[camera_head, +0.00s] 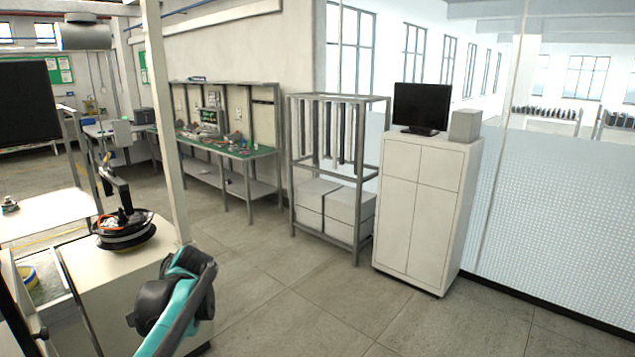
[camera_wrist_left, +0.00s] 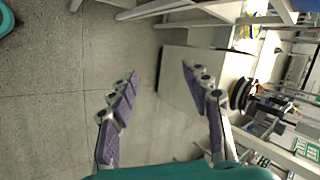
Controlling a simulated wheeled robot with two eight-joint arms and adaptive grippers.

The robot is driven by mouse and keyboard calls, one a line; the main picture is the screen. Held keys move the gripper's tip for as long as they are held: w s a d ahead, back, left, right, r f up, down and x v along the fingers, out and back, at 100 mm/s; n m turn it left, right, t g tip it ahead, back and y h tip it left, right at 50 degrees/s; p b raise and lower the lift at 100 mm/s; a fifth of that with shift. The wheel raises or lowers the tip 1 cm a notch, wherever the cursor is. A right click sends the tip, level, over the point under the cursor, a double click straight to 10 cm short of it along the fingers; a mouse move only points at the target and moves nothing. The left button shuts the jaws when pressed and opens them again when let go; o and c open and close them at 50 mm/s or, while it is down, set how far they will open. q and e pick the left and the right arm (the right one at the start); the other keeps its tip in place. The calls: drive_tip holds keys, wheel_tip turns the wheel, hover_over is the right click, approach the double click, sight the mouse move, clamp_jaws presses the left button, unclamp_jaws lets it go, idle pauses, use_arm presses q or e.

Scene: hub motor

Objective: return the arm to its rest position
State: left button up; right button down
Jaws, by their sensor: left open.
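My left gripper (camera_wrist_left: 160,72) shows in the left wrist view with its two purple-padded fingers spread wide. Nothing is between the fingers, and they are apart from the bench behind them. In the head view a teal and black link of my arm (camera_head: 178,300) rises from the bottom, in front of the white bench; no gripper fingers can be made out there. My right gripper is in neither view. The round black hub motor (camera_head: 124,234) sits on the white bench, with a dark upright piece over it. It also shows at the right of the left wrist view (camera_wrist_left: 240,95).
The white bench (camera_head: 95,268) stands at the left, with a pale post (camera_head: 162,120) rising beside it. A green-topped workbench (camera_head: 235,152), a metal rack (camera_head: 290,165) and a white cabinet (camera_head: 425,215) stand farther back. The tiled floor (camera_head: 300,310) at the front middle is clear.

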use_arm(q)
drive_tip(key=s+d+f+n+t+h, duration=0.1)
drive_tip(key=s+d+f+t+h, duration=0.1)
drive_tip(key=s+d+f, duration=0.3)
drive_tip(key=s+d+f+n+t+h+b, duration=0.1)
drive_tip(key=s+d+f+h, duration=0.4)
drive_tip(key=s+d, duration=0.8)
drive_tip(key=shift+s+d+f+n+t, duration=0.2)
drive_tip(key=shift+d+f+n+t, duration=0.5)
drive_tip(key=shift+t, duration=0.4)
